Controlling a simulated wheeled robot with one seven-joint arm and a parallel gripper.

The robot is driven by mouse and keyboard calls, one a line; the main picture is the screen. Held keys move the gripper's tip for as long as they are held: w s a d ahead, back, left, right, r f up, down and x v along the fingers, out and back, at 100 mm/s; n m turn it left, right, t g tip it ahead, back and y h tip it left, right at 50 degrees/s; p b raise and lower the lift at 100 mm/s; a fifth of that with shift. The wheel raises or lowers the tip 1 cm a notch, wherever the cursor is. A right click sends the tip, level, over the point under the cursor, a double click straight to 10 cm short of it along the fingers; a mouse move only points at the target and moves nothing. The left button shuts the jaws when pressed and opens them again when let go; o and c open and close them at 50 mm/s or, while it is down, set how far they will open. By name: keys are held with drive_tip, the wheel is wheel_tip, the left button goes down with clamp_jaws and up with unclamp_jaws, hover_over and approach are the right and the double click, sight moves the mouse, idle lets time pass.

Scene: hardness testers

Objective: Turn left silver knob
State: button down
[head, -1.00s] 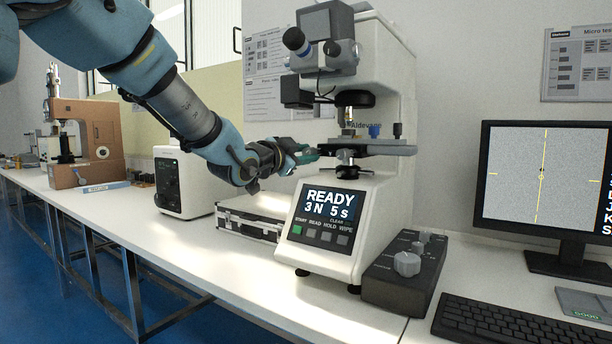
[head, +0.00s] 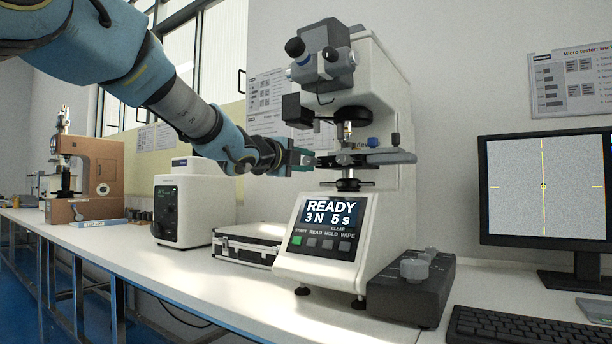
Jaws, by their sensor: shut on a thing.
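The white hardness tester (head: 385,95) stands on the bench, with its flat dark stage (head: 385,157) under the turret. My gripper (head: 308,158) reaches in from the left, at the stage's left end. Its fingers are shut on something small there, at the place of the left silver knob. The fingers hide the knob, so its own surface cannot be made out. A blue knob (head: 372,142) and a dark upright knob (head: 395,138) stand on the stage, clear of my gripper. The tester's screen (head: 330,211) reads "READY 3 N 5 s".
A grey control box (head: 410,290) with knobs stands right of the tester, near a monitor (head: 543,190) and keyboard (head: 505,330). A silver-edged case (head: 245,246) and white unit (head: 192,208) sit below my arm. A brown tester (head: 88,175) is farther left.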

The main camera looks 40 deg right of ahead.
drive_tip(key=shift+m+b, duration=1.45)
drive_tip(key=shift+m, duration=0.85)
drive_tip(key=c, duration=0.6)
unclamp_jaws()
drive_tip(key=v, duration=1)
drive_tip(key=shift+s+a, duration=0.1)
drive_tip(key=shift+a, duration=0.25)
